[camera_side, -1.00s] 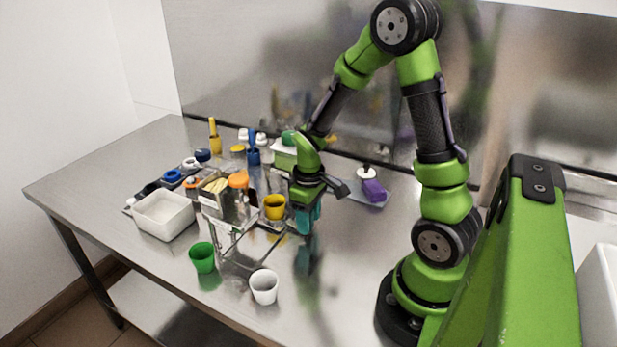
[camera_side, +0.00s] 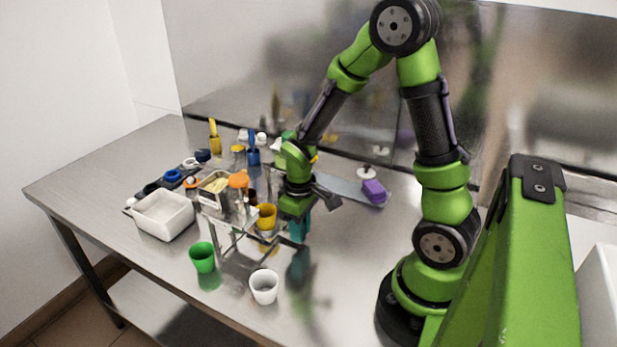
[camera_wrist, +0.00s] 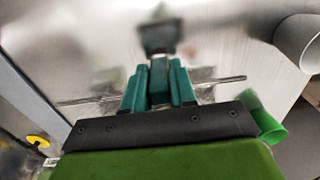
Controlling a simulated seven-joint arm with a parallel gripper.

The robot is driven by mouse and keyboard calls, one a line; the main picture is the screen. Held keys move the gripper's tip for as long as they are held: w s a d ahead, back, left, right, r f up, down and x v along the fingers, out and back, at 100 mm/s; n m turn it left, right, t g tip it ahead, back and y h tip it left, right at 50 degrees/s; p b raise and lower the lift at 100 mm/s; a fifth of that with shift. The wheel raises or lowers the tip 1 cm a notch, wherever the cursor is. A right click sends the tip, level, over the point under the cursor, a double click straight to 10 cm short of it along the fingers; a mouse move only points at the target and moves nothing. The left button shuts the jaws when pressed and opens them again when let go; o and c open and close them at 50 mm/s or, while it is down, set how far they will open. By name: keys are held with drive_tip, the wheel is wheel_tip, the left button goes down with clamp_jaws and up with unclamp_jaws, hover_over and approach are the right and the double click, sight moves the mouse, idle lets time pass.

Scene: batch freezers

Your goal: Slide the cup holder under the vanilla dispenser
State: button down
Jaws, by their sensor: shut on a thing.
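My gripper (camera_side: 299,232) is low over the table, just right of the dispenser stand (camera_side: 229,222). In the wrist view its teal fingers (camera_wrist: 159,88) are shut on a thin metal rod (camera_wrist: 232,79), which looks like part of the cup holder. The rest of the holder is hard to make out. A yellow cup (camera_side: 266,217) is beside the gripper, at the stand's right side; I cannot tell how it sits in the holder. A metal dispenser tub with cream-coloured contents (camera_side: 214,184), perhaps the vanilla one, is on the stand. An orange lid (camera_side: 238,180) is beside it.
A green cup (camera_side: 202,257) and a white cup (camera_side: 264,287) stand in front, near the table edge. A white tub (camera_side: 163,215) is at left. Several bottles and a purple item (camera_side: 374,191) are behind.

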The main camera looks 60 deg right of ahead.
drive_tip(key=a, duration=0.8)
drive_tip(key=c, duration=1)
unclamp_jaws()
drive_tip(key=shift+d, duration=0.1)
drive_tip(key=shift+r, duration=0.15)
wheel_tip(320, 180, up, 17)
drive_tip(key=shift+w+f, duration=0.1)
drive_tip(key=shift+f, duration=0.1)
